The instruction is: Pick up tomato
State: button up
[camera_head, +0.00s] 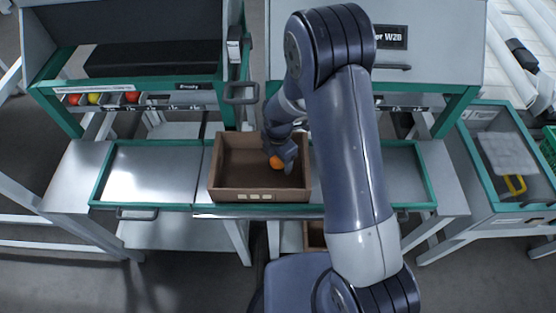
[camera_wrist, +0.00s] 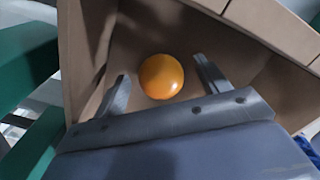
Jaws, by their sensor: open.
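An orange tomato (camera_head: 276,162) lies in a brown crate (camera_head: 262,196) on the green-edged table. In the wrist view the tomato (camera_wrist: 161,76) is round and bright orange, on the crate's floor. My gripper (camera_head: 281,158) is over the right part of the crate, pointing down. Its two fingers (camera_wrist: 161,85) are open, one on each side of the tomato in the picture. I cannot tell how far the fingertips are above the crate floor. The crate's walls (camera_wrist: 265,30) show around the gripper.
The crate stands on a metal table with a green rim (camera_head: 152,206), and bare metal (camera_head: 155,170) is free at its left. A grey handle (camera_head: 241,93) sticks out behind the crate. A green-edged bin (camera_head: 500,205) stands right.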

jog(key=shift+f, duration=0.15)
jog(key=c, duration=0.8)
